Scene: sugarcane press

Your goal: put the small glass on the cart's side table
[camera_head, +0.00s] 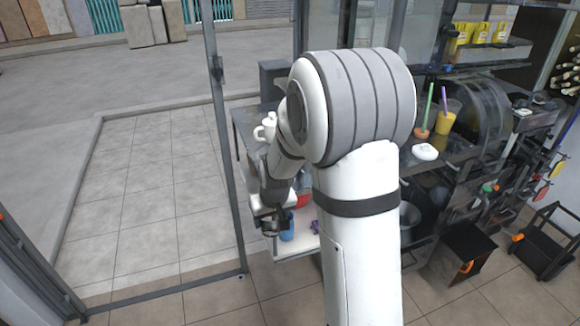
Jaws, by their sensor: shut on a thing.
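My gripper (271,229) is at the lower end of my arm, left of the picture's middle. It is shut on a small dark-looking thing that seems to be the small glass; my wrist and the small size hide its shape. The cart's side table (296,247) is a white surface low on the cart's left side. My gripper is over or just beside its left edge; I cannot tell the height between them. My arm covers much of the table's right part.
A blue cup (287,228) and a small purple thing (314,227) are on the side table, close to my gripper. A red thing (303,200) shows behind them. A white jug (266,128) stands on the cart's upper counter. A metal post (222,130) rises at left.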

